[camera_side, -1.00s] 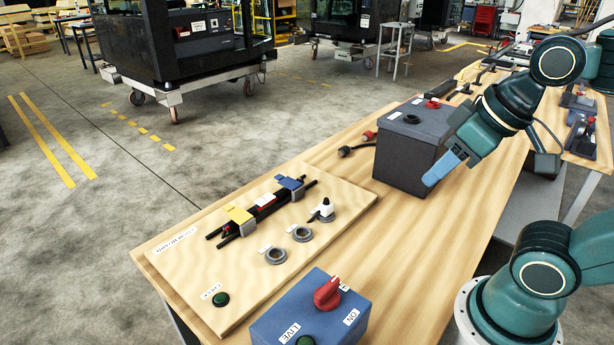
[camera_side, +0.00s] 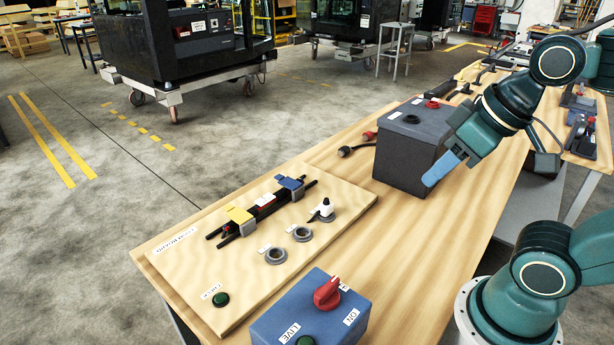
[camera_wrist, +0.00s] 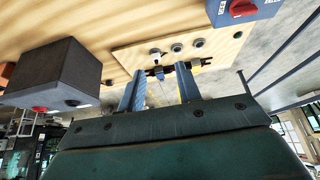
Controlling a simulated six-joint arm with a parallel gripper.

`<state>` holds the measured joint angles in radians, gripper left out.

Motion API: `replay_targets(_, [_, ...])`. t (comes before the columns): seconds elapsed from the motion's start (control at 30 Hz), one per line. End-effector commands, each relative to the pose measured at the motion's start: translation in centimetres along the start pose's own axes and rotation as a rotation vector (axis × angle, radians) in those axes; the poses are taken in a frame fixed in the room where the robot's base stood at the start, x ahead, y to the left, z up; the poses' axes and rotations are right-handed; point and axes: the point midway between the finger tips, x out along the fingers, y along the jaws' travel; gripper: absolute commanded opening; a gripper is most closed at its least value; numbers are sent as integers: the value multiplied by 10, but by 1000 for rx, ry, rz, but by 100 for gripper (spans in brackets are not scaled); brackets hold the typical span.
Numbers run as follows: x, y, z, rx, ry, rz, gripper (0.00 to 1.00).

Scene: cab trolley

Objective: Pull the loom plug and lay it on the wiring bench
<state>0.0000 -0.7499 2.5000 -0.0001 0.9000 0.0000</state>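A pale wooden board (camera_side: 185,265) lies on the wooden bench (camera_side: 435,225) at the front left. My gripper (camera_side: 432,178) is right of the board, in front of the dark box. Its blue fingers (camera_wrist: 160,78) are apart, with nothing between them.
The dark grey box (camera_side: 405,150) with a red knob stands close to my gripper. A blue switch box (camera_side: 285,315) with a red rotary knob (camera_side: 328,293) sits at the front. Two empty grey rings (camera_side: 288,243) are on the board. The bench between board and dark box is mostly clear.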

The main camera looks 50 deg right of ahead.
Motion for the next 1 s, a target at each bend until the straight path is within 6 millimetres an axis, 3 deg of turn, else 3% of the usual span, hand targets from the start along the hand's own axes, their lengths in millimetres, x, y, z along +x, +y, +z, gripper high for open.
replay_targets(0.03, [0, 0, 0, 0, 0, 0, 43])
replay_targets(0.1, [0, 0, 0, 0, -1, 0, 53])
replay_targets(0.43, [5, 1, -14, 0, -32, 3, 53])
replay_targets(1.0, [42, 8, -74, -1, -168, 10, 53])
